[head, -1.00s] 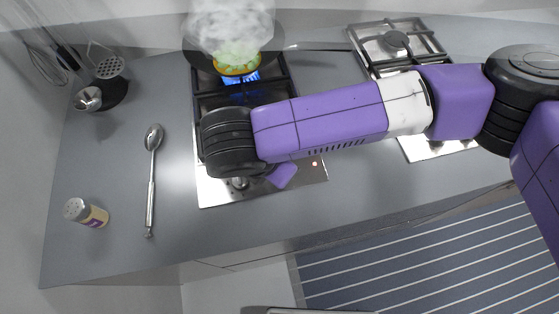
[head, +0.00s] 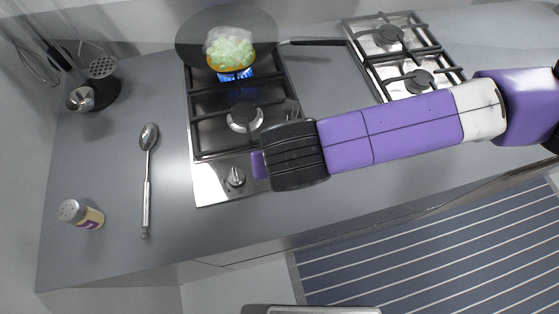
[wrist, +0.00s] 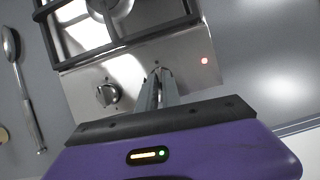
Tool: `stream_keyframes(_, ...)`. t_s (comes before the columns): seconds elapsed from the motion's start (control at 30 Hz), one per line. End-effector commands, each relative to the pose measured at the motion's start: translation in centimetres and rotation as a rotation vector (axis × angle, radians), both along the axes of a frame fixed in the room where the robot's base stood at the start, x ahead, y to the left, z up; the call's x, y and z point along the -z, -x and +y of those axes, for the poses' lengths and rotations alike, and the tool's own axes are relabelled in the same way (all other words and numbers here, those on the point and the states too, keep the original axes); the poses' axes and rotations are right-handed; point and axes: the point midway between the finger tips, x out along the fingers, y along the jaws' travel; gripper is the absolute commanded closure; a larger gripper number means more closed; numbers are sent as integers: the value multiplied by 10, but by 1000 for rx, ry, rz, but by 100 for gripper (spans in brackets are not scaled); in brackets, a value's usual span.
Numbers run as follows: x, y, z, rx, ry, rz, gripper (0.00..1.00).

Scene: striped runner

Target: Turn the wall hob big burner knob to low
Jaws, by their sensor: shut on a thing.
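The left hob (head: 208,183) has a steel front panel. One knob (head: 236,176) stands uncovered on its left part, and shows in the wrist view (wrist: 107,94) with its grip bar slanted. My gripper (wrist: 158,74) is closed at the panel to the right of that knob, on a second knob that the fingers hide. Its setting cannot be read. In the head view my wrist covers this spot, and only a purple edge of the hand shows. A dark pan (head: 200,29) with pale green food (head: 230,48) sits over the back burner, where blue flame shows. The front burner (head: 245,117) shows no flame.
A red light (wrist: 204,61) glows on the panel right of the fingers. A second hob (head: 392,60) stands to the right, beyond the pan handle (head: 315,42).

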Motion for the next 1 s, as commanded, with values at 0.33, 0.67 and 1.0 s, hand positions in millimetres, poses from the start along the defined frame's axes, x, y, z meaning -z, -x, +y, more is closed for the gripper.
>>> stream_keyframes(0.33,0,0,-1,-91,-1,1,100)
stream_keyframes(0.67,0,0,-1,-98,0,1,100)
stream_keyframes(1.0,0,0,-1,-96,0,1,69)
